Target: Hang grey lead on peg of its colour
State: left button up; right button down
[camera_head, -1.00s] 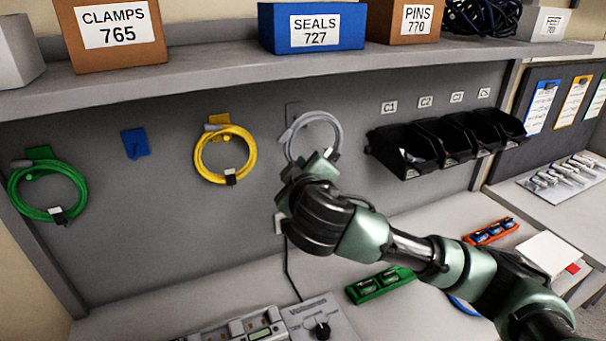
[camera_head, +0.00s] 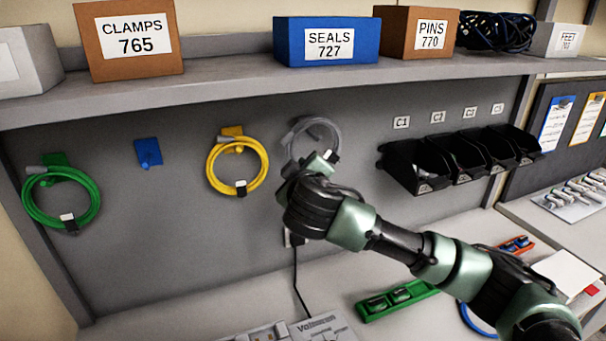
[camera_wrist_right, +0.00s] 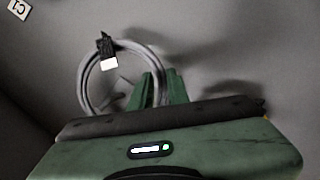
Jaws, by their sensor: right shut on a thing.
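The grey lead (camera_head: 291,141) is a coiled loop against the grey back panel, right of the yellow lead. It also shows in the right wrist view (camera_wrist_right: 84,82), with a black connector and white tag at its top. My right gripper (camera_head: 322,163) is shut on the lead at the loop's lower edge; its green fingers (camera_wrist_right: 160,88) stand at the loop's side in the wrist view. The grey peg is hard to make out behind the loop, and I cannot tell whether the loop is around it. My left gripper is not in view.
A green lead (camera_head: 30,207) and a yellow lead (camera_head: 212,180) hang on pegs of their colours. The blue peg (camera_head: 148,152) is bare. Black bins (camera_head: 418,168) stand to the right, and the shelf (camera_head: 230,84) runs above.

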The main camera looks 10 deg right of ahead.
jog(key=shift+w+a+f+b, duration=0.1)
jog(key=shift+w+f+b, duration=0.2)
jog(key=shift+f, duration=0.2)
jog(key=shift+w+f+b, duration=0.2)
jog(key=shift+f+b, duration=0.15)
jog(key=shift+f, duration=0.1)
jog(key=c, duration=1.3)
grip_release()
jog(key=shift+f, duration=0.1)
jog(key=b+v, duration=0.2)
jog(key=v, duration=0.6)
jog(key=shift+b, duration=0.3)
